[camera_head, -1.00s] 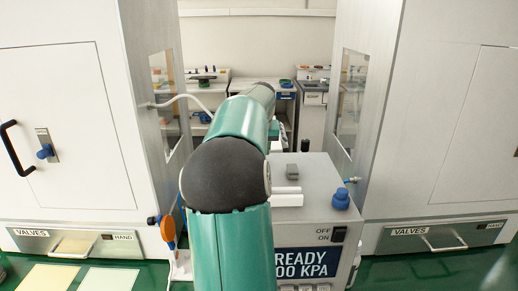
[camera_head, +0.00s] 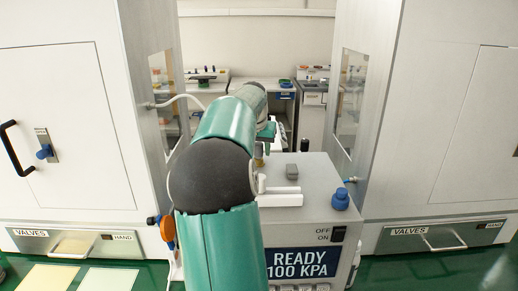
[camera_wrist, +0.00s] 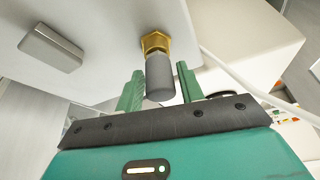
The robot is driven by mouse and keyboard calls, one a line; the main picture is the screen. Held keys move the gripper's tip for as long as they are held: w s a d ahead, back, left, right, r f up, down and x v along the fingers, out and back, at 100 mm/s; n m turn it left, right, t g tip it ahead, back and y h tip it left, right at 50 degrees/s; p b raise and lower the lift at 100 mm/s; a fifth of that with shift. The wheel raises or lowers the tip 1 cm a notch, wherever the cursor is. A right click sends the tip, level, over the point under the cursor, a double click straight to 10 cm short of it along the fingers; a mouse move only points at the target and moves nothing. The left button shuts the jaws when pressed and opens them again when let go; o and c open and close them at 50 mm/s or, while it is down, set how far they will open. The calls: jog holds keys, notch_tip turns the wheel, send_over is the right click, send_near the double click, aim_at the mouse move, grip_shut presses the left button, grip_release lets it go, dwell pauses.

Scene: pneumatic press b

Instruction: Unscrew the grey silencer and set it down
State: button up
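The grey silencer (camera_wrist: 160,78) is a small cylinder joined to a brass hex fitting (camera_wrist: 155,42) on the press's pale housing, seen in the wrist view. My gripper (camera_wrist: 159,88) is open, with one green finger on each side of the silencer. Small gaps show between the fingers and the silencer, so I see no grip on it. In the head view my gripper (camera_head: 266,132) is partly hidden behind my arm, above the press (camera_head: 318,185). The brass fitting shows faintly below it there, and the silencer cannot be made out.
A grey block (camera_wrist: 52,48) sits on the housing beside the fitting; a pale hose (camera_wrist: 246,84) runs at the right. The press also has a blue knob (camera_head: 341,199) and a display (camera_head: 302,263) reading READY 100 KPA. Tall cabinets (camera_head: 435,110) flank the press.

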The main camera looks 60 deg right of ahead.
jog(key=c, duration=0.6)
jog(key=shift+o, duration=0.2)
jog(key=shift+w+n+t, duration=0.1)
jog(key=shift+n+t, duration=0.2)
jog(key=shift+n, duration=0.6)
jog(key=shift+n+t+y, duration=0.3)
jog(key=shift+n, duration=0.5)
jog(key=shift+a+n+t, duration=0.1)
jog(key=shift+n+t, duration=0.2)
jog(key=shift+n, duration=0.6)
jog(key=shift+n+y, duration=0.3)
jog(key=shift+n, duration=0.3)
